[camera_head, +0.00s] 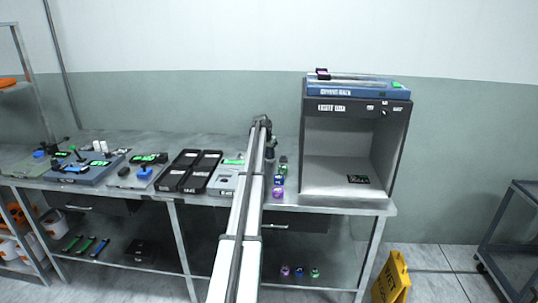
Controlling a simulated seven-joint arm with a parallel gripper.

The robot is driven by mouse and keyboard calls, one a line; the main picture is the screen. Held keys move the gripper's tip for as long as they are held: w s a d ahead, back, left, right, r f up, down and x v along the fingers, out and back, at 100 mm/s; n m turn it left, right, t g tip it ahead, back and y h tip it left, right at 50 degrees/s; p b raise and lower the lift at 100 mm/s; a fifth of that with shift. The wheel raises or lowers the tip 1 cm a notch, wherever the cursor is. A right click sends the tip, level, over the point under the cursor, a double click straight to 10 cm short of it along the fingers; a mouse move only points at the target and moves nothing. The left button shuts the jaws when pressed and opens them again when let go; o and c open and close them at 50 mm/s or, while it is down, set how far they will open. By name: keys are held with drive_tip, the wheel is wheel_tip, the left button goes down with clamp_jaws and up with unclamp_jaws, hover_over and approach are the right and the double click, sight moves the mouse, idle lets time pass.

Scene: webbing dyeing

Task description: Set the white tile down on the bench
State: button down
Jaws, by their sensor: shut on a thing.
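My arm runs up from the bottom edge and reaches over the bench (225,140), its far joint above the back of the bench. A dark grey part, perhaps of my wrist, shows just right of the arm. My gripper's fingertips cannot be made out; the arm hides that area. I cannot make out the white tile anywhere in this view. The metal bench top has some bare surface along its back.
Small coloured vials (279,181) stand right of the arm. An open-fronted dark cabinet (342,150) fills the bench's right end. Two black trays (176,170) and a grey device (226,179) lie left of the arm. A yellow floor sign (393,279) stands at right.

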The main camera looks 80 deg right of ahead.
drive_tip(key=shift+f, duration=0.1)
drive_tip(key=c, duration=0.9)
unclamp_jaws()
drive_tip(key=shift+c, duration=0.2)
drive_tip(key=v, duration=1.2)
